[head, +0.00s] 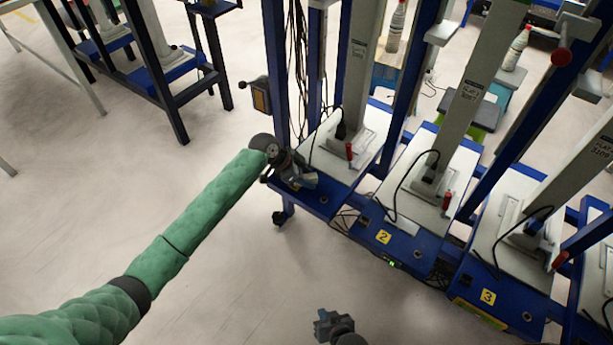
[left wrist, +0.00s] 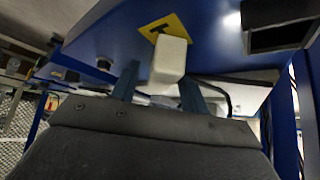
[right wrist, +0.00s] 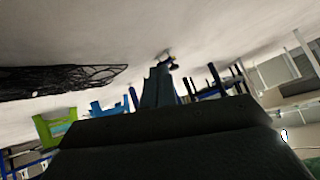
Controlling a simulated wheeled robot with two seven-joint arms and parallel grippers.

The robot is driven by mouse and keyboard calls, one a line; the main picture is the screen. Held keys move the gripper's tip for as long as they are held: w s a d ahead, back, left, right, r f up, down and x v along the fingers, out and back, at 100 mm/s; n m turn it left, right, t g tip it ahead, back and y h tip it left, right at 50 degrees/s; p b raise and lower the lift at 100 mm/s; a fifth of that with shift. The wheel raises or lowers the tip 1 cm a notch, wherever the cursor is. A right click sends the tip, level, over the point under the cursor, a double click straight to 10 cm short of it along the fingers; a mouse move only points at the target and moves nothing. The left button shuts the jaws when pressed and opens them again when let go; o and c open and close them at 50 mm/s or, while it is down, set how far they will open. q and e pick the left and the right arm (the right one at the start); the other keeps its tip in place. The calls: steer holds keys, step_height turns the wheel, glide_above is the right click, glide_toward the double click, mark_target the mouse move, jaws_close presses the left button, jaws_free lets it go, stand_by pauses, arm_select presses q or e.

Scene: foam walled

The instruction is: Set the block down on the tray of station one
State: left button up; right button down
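The pale, off-white block (left wrist: 168,57) is at the fingertips of my left gripper (left wrist: 160,88) in the left wrist view. The two blue-grey fingers stand on either side of its lower end, and the gripper appears shut on it. In the head view my left gripper (head: 306,181) is over the front of station one, the leftmost lift station, above its blue base (head: 318,204). Whether the block touches any surface cannot be told. Station one's pale plate (head: 352,168) lies just behind. My right gripper (head: 326,322) is low over open floor; its fingers (right wrist: 160,86) are together and empty.
Station two's label (head: 383,237) and station three's label (head: 488,297) mark the bases to the right. Station one's yellow label (left wrist: 165,27) is close behind the block. Upright posts and hanging cables (head: 297,60) stand close to my left gripper.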

mark_target(307, 176)
arm_select(q)
steer(key=shift+r, duration=0.1)
steer(key=shift+a+r, duration=0.15)
steer(key=shift+r, duration=0.05)
steer(key=v, duration=0.4)
steer(key=p+v, duration=0.1)
steer(key=v, duration=0.6)
steer(key=shift+r, duration=0.25)
arm_select(e)
steer(key=shift+s+d+f+g, duration=0.1)
steer(key=shift+s+f+g, duration=0.2)
steer(key=shift+s, duration=0.25)
steer(key=shift+s+f+g, duration=0.2)
steer(key=shift+s+f, duration=0.1)
steer(key=shift+s, duration=0.2)
arm_select(q)
steer(key=shift+a, duration=0.1)
arm_select(e)
steer(key=shift+w, duration=0.15)
